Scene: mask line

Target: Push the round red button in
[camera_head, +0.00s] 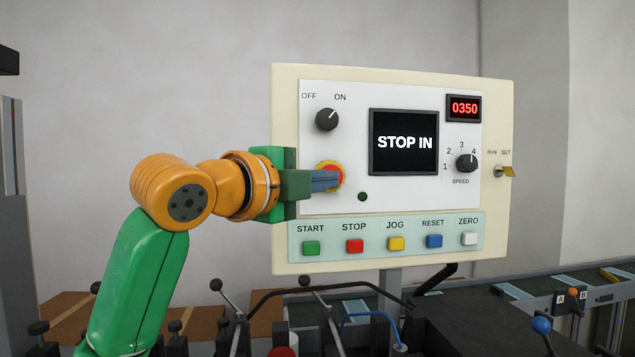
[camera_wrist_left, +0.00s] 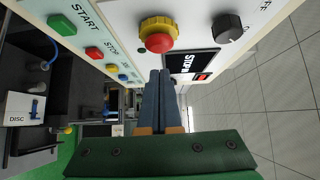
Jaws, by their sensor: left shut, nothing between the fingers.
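The round red button (camera_wrist_left: 160,43) sits in a yellow collar (camera_wrist_left: 157,24) on the white face of the control panel. In the head view the button (camera_head: 333,167) is partly hidden behind my fingers. My left gripper (camera_head: 338,180) is shut and empty, and its blue-grey fingers point at the panel, in front of the button. In the left wrist view its fingertips (camera_wrist_left: 160,73) show just below the button, with a small gap in the picture; I cannot tell whether they touch elsewhere. The panel screen (camera_head: 404,142) reads STOP IN. My right gripper is not in view.
A black OFF/ON knob (camera_head: 327,119) is above the button. A row of START, STOP (camera_head: 354,246), JOG, RESET and ZERO keys runs below. A speed knob (camera_head: 467,162) and a yellow RUN/SET switch (camera_head: 506,171) are at the right. Levers and rails crowd the area below the panel.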

